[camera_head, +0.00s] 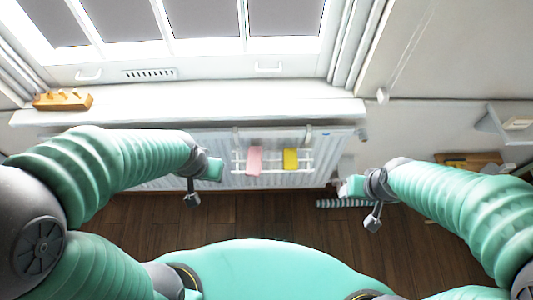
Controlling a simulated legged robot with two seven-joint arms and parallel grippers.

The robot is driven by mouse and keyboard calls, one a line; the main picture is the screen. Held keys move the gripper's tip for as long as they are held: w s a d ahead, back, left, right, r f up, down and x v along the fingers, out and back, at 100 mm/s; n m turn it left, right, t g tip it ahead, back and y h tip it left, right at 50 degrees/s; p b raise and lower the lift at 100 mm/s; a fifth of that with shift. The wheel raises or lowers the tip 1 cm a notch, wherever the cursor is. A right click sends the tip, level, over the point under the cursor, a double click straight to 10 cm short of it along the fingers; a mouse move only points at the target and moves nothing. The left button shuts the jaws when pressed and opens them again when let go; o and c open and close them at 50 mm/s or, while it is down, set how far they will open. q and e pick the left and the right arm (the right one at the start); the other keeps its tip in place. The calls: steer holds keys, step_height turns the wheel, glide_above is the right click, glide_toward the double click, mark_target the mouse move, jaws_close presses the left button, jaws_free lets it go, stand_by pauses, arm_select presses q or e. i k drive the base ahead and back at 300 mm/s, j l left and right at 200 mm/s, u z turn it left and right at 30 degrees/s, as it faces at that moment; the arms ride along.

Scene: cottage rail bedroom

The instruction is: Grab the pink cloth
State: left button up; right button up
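The pink cloth (254,160) hangs over a white rail rack (272,168) on the front of the radiator below the window sill. A yellow cloth (291,158) hangs just to its right on the same rack. My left gripper (212,172) is left of the pink cloth and apart from it in the picture. My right gripper (352,186) is to the right of the rack, near the radiator's right end. Both grippers look empty, but their fingers are too small to tell open from shut.
The white window sill (200,102) juts out above the radiator (320,172). A wooden peg block (62,100) sits on its left end. A striped item (343,203) lies on the dark wooden floor (262,217). A small shelf (512,124) is at the right.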

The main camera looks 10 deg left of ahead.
mark_target(254, 162)
steer(key=i+j+u, duration=0.1)
steer(key=u, duration=0.3)
steer(key=i+u, duration=0.3)
steer(key=u, duration=0.15)
